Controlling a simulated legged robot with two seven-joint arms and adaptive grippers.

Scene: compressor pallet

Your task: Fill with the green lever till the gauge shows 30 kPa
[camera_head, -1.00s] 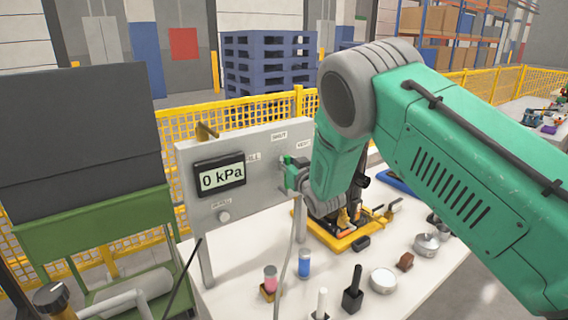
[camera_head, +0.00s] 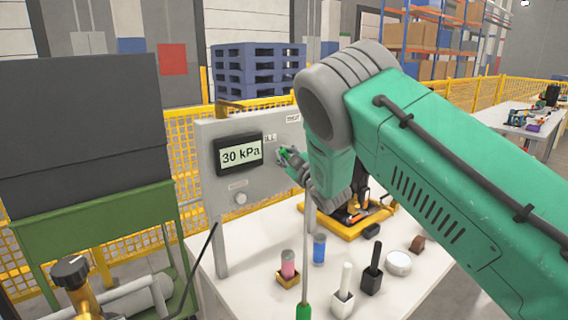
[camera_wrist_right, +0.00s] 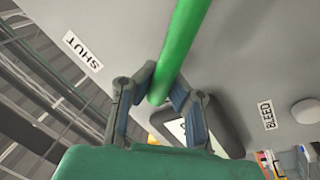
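The gauge (camera_head: 240,154) on the grey panel reads 30 kPa in the head view. The green lever (camera_head: 284,153) is at the panel just right of the gauge, near the partly covered label beside it. My right gripper (camera_head: 289,159) is at the lever, its fingers small and partly hidden by my arm. In the right wrist view the green lever (camera_wrist_right: 182,45) runs between the two fingertips of my right gripper (camera_wrist_right: 164,88), which sit against its sides. The gauge's edge shows behind the fingers there, its reading hidden. My left gripper is in neither view.
A grey panel (camera_head: 207,185) stands on the white table (camera_head: 255,255), with a knob (camera_head: 240,198) below the gauge. Pink and blue vials, a black-handled block (camera_head: 372,270) and a yellow-based device (camera_head: 345,224) are on the table. A green cart (camera_head: 100,225) stands at left.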

